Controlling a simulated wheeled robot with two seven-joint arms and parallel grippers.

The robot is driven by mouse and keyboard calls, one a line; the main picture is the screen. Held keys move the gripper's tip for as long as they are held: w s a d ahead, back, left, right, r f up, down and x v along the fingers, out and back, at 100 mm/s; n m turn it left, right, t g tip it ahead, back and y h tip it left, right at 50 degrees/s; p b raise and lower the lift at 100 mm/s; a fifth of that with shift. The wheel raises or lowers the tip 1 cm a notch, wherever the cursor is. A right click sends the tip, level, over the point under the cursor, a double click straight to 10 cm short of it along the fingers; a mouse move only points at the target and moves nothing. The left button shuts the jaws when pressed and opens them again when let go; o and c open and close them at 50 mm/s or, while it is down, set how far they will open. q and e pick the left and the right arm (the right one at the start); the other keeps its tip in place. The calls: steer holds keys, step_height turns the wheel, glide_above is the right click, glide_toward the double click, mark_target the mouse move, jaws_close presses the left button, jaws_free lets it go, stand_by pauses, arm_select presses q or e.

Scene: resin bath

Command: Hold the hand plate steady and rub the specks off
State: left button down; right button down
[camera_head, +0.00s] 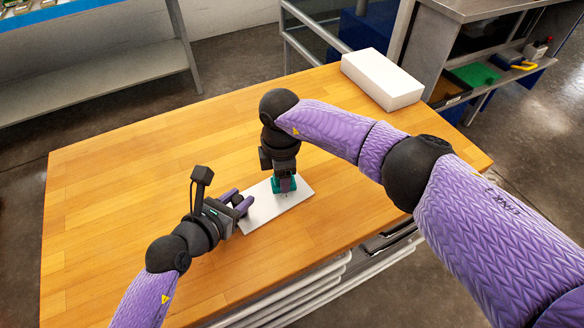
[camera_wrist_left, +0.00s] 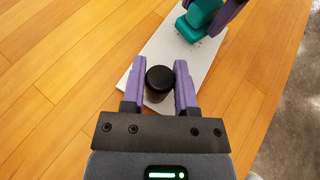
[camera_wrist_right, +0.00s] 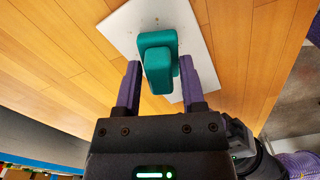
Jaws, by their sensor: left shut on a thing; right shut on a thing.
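The pale grey hand plate (camera_head: 262,208) lies flat on the wooden table, with a round black knob (camera_wrist_left: 159,78) near one end. My left gripper (camera_head: 241,200) is shut on this knob, a purple finger on each side. My right gripper (camera_head: 284,176) is shut on a teal block (camera_wrist_right: 157,62) by its raised grip and points down over the plate. The block's base is on or just above the plate; I cannot tell which. Small brown specks (camera_wrist_left: 222,36) show beside the block in the left wrist view. Any specks under the block are hidden.
The wooden table (camera_head: 130,190) is clear to the left of the plate. A white box (camera_head: 382,80) stands at its far right corner. The plate lies close to the table's front edge. A metal cart (camera_head: 470,12) with tools stands beyond on the right.

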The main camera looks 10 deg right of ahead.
steer(key=shift+s+a, duration=0.35)
steer(key=shift+a, duration=0.4)
steer(key=shift+s+a, duration=0.3)
steer(key=shift+a, duration=0.4)
steer(key=shift+a+r, duration=0.15)
steer(key=shift+r, duration=0.05)
step_height(320, 180, up, 6)
